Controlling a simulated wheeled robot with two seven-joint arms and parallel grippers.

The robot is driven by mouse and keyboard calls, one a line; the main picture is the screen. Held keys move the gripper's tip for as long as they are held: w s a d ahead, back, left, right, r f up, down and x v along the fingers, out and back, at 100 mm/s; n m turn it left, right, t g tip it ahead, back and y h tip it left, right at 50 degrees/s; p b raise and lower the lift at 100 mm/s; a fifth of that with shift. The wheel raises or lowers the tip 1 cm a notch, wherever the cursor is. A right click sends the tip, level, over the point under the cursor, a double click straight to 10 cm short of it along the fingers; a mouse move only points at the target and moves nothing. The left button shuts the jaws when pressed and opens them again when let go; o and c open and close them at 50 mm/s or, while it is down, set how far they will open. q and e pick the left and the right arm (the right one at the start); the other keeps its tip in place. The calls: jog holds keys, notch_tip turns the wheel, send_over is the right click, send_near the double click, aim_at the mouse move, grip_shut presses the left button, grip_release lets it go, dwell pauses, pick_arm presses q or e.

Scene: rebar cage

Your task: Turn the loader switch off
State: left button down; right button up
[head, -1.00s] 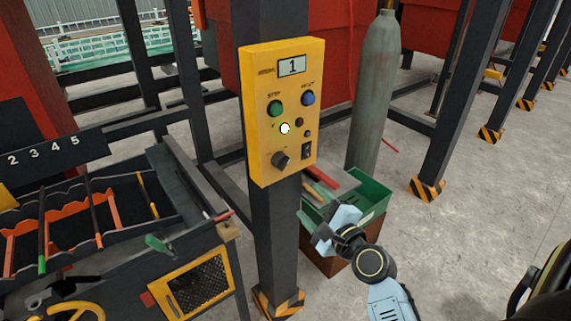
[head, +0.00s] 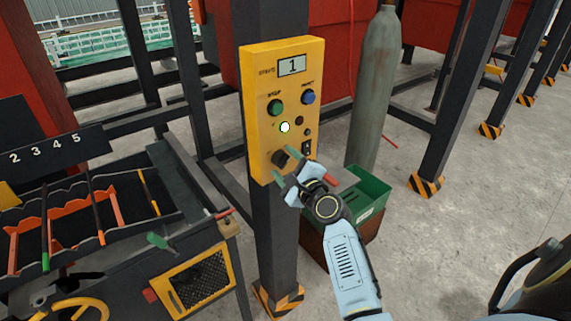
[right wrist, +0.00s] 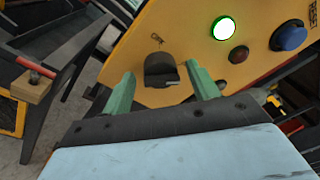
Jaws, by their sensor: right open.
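The yellow control panel (head: 262,82) hangs on a dark post and also fills much of the right wrist view (right wrist: 140,50). At its lower left is a black rotary knob (head: 280,158), which shows in the right wrist view (right wrist: 160,70) between my fingers. To its right is a small black rocker switch (head: 307,147), partly behind my gripper. No readable label tells which one is the loader switch. My right gripper (head: 285,165) is open, its green fingertips on either side of the knob. I cannot tell if they touch it. My left gripper is not in view.
The panel also has a display reading 1 (head: 292,66), a green button (head: 275,108), a blue button (head: 308,97) and a lit white lamp (head: 285,127). A green bin (head: 372,190) and a grey gas cylinder (head: 376,90) stand to the right. A dark workbench (head: 130,255) is at left.

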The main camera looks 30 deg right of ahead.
jog(key=shift+w, duration=0.1)
jog(key=shift+c, duration=0.4)
jog(key=c, duration=0.9)
jog(key=shift+o, duration=0.2)
jog(key=shift+f, duration=0.1)
jog(key=n+b, duration=0.1)
jog(key=n, duration=0.2)
jog(key=shift+f, duration=0.15)
jog(key=shift+d+f+n+t+y+b, duration=0.15)
jog(key=shift+n+y+b, duration=0.25)
jog(key=shift+n, duration=2.3)
jog(key=shift+a+n+t+y+b, duration=0.1)
jog(key=shift+n+t+y+b, duration=0.3)
jog(key=shift+n, duration=2.3)
jog(key=shift+d+f+n+t+y+b, duration=0.15)
jog(key=shift+n+b, duration=0.4)
jog(key=shift+n, duration=2.15)
jog(key=shift+r, duration=0.1)
